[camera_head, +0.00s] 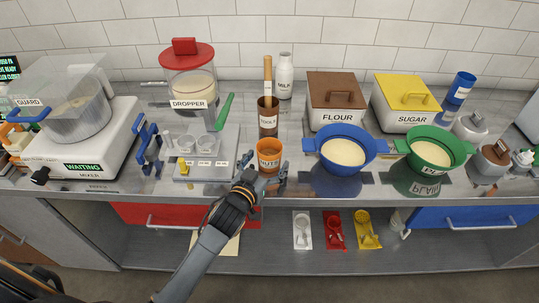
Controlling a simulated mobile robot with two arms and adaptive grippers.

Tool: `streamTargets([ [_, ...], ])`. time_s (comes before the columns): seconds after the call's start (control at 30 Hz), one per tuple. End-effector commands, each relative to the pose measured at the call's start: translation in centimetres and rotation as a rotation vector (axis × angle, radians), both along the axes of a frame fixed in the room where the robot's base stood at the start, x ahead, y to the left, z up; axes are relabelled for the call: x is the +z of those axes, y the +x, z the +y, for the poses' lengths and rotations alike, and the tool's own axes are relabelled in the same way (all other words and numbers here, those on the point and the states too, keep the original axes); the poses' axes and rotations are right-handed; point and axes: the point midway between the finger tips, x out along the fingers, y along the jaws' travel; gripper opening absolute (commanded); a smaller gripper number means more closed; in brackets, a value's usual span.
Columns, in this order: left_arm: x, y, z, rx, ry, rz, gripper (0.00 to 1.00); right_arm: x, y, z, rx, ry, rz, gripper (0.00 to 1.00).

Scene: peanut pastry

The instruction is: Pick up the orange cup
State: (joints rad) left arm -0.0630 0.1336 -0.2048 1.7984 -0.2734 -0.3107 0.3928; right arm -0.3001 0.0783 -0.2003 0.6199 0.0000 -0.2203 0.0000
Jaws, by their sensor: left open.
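The orange cup (268,154), labelled "NUTS", stands upright near the front edge of the counter, left of the blue bowl. My left gripper (264,172) is at the front of the cup, with fingers spread to its left and right. The gripper is open, and the cup's rim and upper part show above it. The gripper hides the lower part of the cup, so I cannot tell if the fingers touch it. My right gripper is not in view.
A brown tools holder (268,118) with a wooden handle stands just behind the cup. A blue bowl (344,133) is close on the right, and a grey tray (196,168) with small cups is on the left. The steel counter's front edge (320,199) runs below.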

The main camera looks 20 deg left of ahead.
Motion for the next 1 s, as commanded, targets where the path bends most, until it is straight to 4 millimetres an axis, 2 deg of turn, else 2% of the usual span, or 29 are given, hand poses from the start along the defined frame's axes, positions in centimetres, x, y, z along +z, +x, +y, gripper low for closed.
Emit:
streamTargets([
  [0.27, 0.0, 0.3, 0.0, 0.0, 0.0, -0.001, 0.87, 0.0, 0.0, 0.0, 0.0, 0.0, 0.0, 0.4],
  [0.5, 0.0, 0.2, 0.0, 0.0, 0.0, 0.0, 0.38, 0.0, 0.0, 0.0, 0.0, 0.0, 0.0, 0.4],
  [0.57, 0.0, 0.2, 0.0, 0.0, 0.0, 0.0, 0.29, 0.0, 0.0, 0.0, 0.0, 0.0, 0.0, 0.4],
  [0.83, 0.2, 0.3, 0.0, 0.0, 0.0, -0.002, 0.29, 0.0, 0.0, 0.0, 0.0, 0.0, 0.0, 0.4],
  [1.0, 2.6, 0.3, 0.0, -0.001, 0.0, -0.007, 0.29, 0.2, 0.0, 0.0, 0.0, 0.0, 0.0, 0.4],
])
